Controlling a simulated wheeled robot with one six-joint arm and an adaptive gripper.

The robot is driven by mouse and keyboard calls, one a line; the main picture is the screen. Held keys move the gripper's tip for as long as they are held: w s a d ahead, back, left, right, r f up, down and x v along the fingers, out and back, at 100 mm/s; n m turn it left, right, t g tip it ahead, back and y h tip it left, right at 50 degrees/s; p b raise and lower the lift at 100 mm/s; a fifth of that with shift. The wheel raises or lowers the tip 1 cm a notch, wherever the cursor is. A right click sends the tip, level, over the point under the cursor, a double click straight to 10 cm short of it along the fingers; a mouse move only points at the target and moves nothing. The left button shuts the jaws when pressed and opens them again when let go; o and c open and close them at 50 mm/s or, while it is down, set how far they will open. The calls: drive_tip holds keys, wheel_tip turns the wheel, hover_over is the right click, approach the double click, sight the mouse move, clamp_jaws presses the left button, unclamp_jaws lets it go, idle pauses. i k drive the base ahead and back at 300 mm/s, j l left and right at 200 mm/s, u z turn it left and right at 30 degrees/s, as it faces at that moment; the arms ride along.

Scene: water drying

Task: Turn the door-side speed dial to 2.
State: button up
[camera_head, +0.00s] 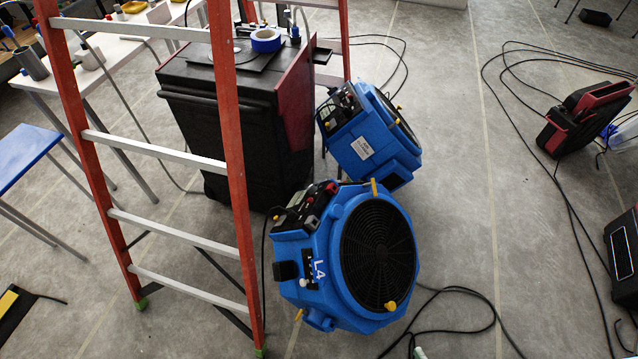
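Two blue air movers stand on the floor at the middle. The nearer blue fan (325,295), marked L4, has a round black grille (378,250) facing right and a dark control panel (297,212) with small red and black parts on its upper left. A small pale knob (304,284) shows low on its left face. The farther blue fan (388,168) stands behind it, with its own control panel (338,112) at its upper left. The dials' settings are too small to read, and I cannot tell which dial is door-side. My gripper is not in view.
A red ladder (237,170) stands close left of the nearer fan, before a black cabinet (215,125) bearing blue tape (266,39). A blue-topped table (22,155) is at left. Black cables (455,290) cross the floor at right. A red-black unit (590,115) lies far right.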

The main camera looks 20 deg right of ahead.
sight(312, 189)
drive_tip(key=l, duration=0.5)
drive_tip(key=i+l, duration=0.15)
drive_tip(key=l, duration=0.9)
drive_tip(key=i, duration=0.05)
